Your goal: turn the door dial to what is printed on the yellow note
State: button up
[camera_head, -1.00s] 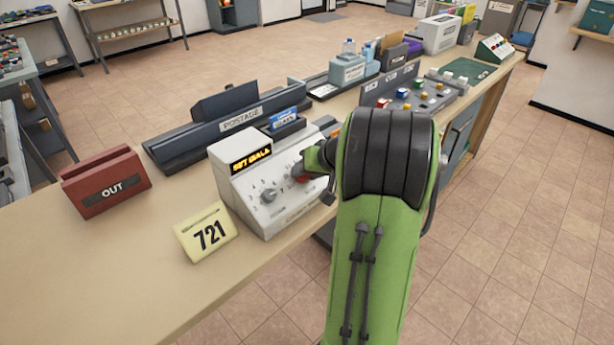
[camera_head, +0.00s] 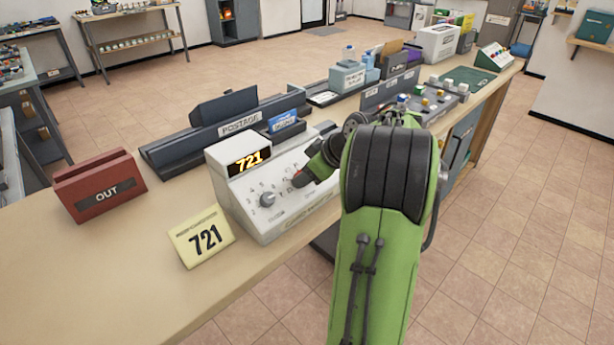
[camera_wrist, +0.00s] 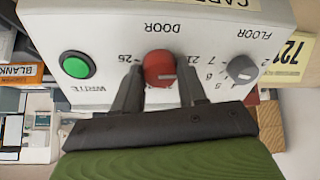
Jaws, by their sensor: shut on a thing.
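The yellow note (camera_head: 202,237) stands on the counter and reads 721; its edge also shows in the wrist view (camera_wrist: 291,58). Right of it stands the white dial machine (camera_head: 262,222), its lit display (camera_head: 249,162) reading 721. In the wrist view, the red door dial (camera_wrist: 158,68) sits under the upside-down word DOOR, with a pale mark on its face. My gripper (camera_wrist: 160,76) is shut on this dial, one finger on each side. The fingers hide part of the number scale. The grey floor dial (camera_wrist: 241,69) is beside it, untouched.
A green button (camera_wrist: 77,65) is on the machine's panel, on the other side of the door dial. A red OUT tray (camera_head: 100,186) and a dark postage rack (camera_head: 215,128) stand on the counter. The counter's front left is clear.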

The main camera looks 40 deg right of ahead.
jog(key=shift+n, duration=0.6)
jog(key=o, duration=0.8)
jog(key=p+v, duration=0.6)
jog(key=v, duration=0.9)
jog(key=shift+s+d+r+p, duration=0.1)
jog(key=shift+s+r+p, duration=0.1)
jog(key=shift+r+p, duration=0.15)
